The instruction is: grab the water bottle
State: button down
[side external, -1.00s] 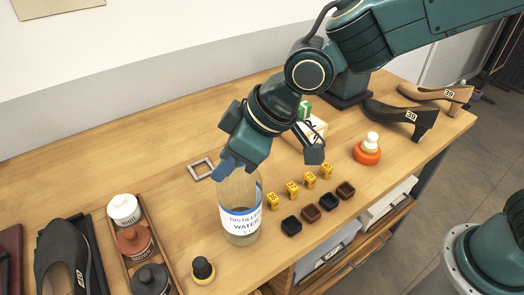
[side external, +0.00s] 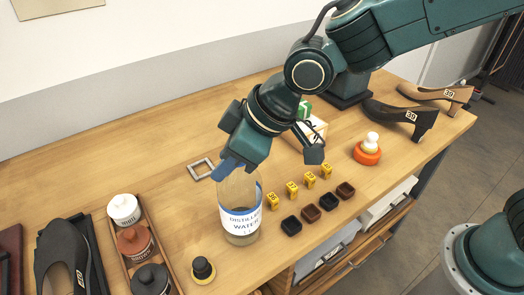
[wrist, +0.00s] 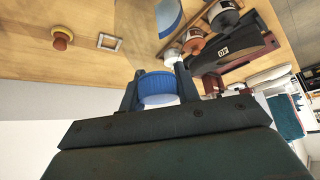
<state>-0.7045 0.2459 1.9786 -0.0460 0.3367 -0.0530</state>
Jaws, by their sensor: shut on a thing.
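The water bottle (side external: 239,212) is clear, with a white and blue label reading "DISTILLED WATER". It stands upright on the wooden table, near the front edge in the side view. My gripper (side external: 226,166) comes down on its top from above and is shut on the blue cap. In the wrist view the blue cap (wrist: 157,90) sits between the two dark fingers, with part of the clear bottle body beyond it. The far finger is partly hidden in the side view.
Yellow numbered tags (side external: 292,189) and small dark cups (side external: 311,213) stand right of the bottle. A tray of jars (side external: 135,241) and a black shoe (side external: 66,258) are at left. A square metal frame (side external: 200,168) lies behind.

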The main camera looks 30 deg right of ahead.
jog(key=shift+s+d+f, duration=0.1)
jog(key=shift+s+f, duration=0.05)
jog(key=shift+f, duration=0.1)
notch_tip(320, 180, up, 20)
jog(key=shift+r, duration=0.25)
dwell(0.6)
jog(key=shift+f, duration=0.1)
dwell(0.5)
